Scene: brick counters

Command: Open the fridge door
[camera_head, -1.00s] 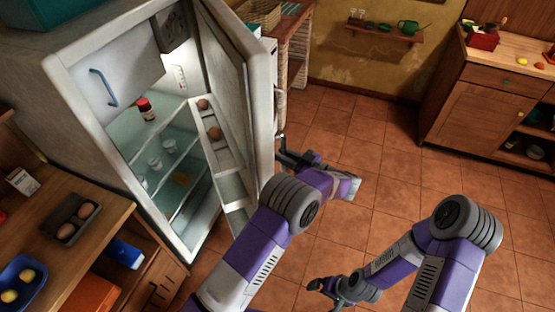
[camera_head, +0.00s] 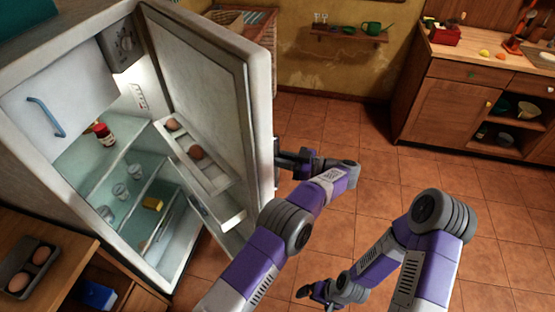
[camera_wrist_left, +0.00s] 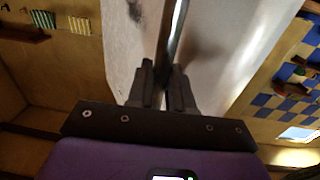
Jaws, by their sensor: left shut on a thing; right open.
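The fridge (camera_head: 62,95) stands at the left in the head view, and its door (camera_head: 205,75) is swung well open, showing the lit shelves inside and eggs in the door racks. My left gripper (camera_head: 280,160) is at the outer edge of the door. In the left wrist view its two fingers (camera_wrist_left: 163,88) are shut on the upright door handle (camera_wrist_left: 173,40), against the pale door face. The head view shows little of the handle, which the door edge mostly hides. My right gripper (camera_head: 318,290) is open and empty, low over the floor at the bottom centre.
A wooden counter with an egg tray (camera_head: 28,268) stands at the front left, beside the fridge opening. The tiled floor (camera_head: 340,130) between is clear.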

